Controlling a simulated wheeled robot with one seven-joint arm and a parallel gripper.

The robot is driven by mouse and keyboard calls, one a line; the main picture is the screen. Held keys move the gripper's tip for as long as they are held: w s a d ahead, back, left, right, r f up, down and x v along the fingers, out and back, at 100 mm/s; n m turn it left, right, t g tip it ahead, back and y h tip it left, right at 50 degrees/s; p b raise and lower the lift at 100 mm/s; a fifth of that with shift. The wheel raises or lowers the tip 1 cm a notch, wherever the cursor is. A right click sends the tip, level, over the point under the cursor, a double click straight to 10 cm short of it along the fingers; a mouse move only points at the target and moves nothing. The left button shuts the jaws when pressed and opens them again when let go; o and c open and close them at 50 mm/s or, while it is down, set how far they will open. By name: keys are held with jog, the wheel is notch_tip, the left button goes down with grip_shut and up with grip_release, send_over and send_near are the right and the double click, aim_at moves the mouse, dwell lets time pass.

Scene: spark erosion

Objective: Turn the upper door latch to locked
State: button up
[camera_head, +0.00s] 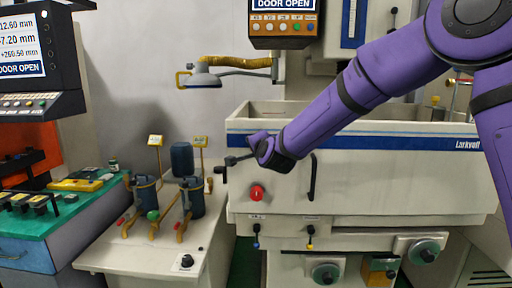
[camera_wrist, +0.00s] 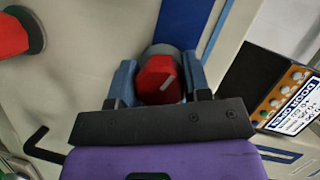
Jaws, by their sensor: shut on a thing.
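The upper door latch (camera_wrist: 158,82) shows in the wrist view as a red knob with a short white mark, on a grey round base beside a blue stripe. The white mark lies slanted in the picture. My gripper (camera_wrist: 159,76) has one blue-grey finger on each side of the knob and is shut on it. In the head view my gripper (camera_head: 262,150) is at the left end of the blue stripe on the white tank front (camera_head: 400,178), and the arm hides the latch there.
The hanging panel (camera_head: 283,22) reads DOOR OPEN, as does the left screen (camera_head: 22,45). A bench with pumps (camera_head: 188,195) stands left.

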jog(key=shift+n+g+h, duration=0.6)
jog(key=shift+n+h, duration=0.1)
jog(key=shift+n, duration=0.8)
jog(key=o, duration=0.9)
jog(key=shift+o, duration=0.2)
jog(key=v, duration=1)
jog(key=shift+s, duration=0.35)
